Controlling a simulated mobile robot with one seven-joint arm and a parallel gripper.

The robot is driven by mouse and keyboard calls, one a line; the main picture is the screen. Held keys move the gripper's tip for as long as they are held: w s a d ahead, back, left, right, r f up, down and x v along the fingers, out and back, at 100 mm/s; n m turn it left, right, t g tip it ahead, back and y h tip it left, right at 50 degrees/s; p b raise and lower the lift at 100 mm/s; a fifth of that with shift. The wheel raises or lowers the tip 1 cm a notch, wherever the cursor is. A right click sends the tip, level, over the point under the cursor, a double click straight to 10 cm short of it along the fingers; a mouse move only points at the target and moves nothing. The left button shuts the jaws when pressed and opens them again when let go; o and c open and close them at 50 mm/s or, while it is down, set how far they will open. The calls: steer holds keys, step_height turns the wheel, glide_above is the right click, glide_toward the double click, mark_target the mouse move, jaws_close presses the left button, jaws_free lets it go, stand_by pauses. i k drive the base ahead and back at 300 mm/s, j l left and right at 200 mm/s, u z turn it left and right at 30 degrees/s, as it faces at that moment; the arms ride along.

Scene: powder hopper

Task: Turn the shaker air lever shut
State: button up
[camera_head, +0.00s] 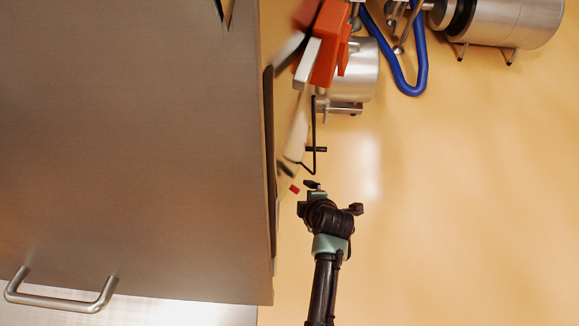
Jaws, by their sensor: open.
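A small red piece (294,189) shows beside the edge of the large metal body, just left of my gripper. It may be the shaker air lever, but it is too small to tell its shape or whether it is turned open or shut. My gripper (334,196) is at the lower middle, its arm reaching up from the bottom edge. Its dark fingers are spread apart with nothing between them. The red piece is a little apart from the left finger in the picture.
The large brushed-metal body (130,150) with a bar handle (60,303) fills the left side. Above my gripper are a thin black bent rod (314,130), an orange block (327,45), a metal cylinder (362,70) and a blue hose (418,60). The tan floor at right is clear.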

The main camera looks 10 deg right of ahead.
mark_target(294, 189)
steer(key=k+l, duration=0.1)
steer(key=k, duration=0.9)
